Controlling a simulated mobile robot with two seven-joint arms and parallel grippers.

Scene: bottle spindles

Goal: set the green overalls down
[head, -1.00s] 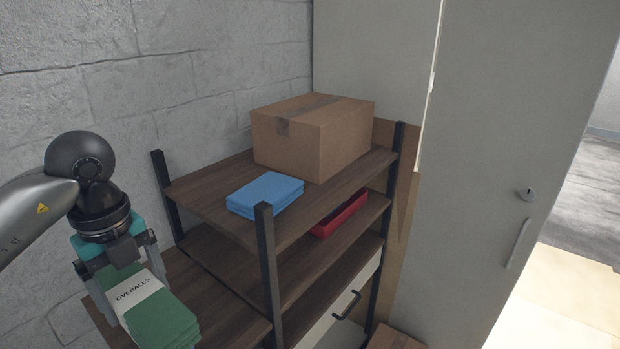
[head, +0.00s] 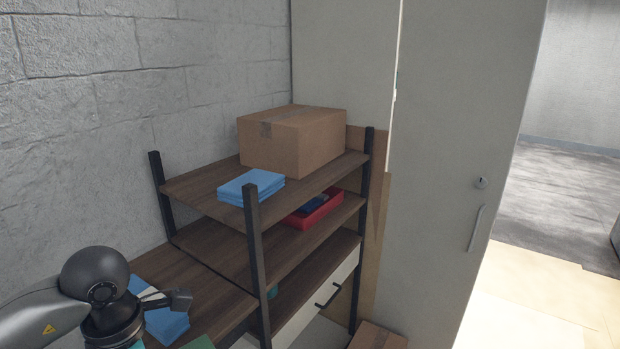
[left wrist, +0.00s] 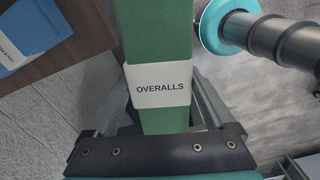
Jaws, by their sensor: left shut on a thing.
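The green overalls (left wrist: 165,30) are a folded bundle with a white band reading OVERALLS, in the left wrist view. My left gripper (left wrist: 160,85) is shut on them, with its fingers on either side near the band. In the head view the gripper is mostly cut off at the bottom left, and only a green corner of the overalls (head: 200,342) shows at the bottom edge. That corner appears in front of the low wooden shelf (head: 215,298); I cannot tell whether it touches anything. My right gripper is not in view.
A blue folded bundle with a white band (head: 165,320) lies on the low shelf, partly behind my arm. The taller rack holds a cardboard box (head: 290,140), blue folded cloths (head: 250,186) and a red tray (head: 318,212). Black posts (head: 255,255) rise at its corners.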

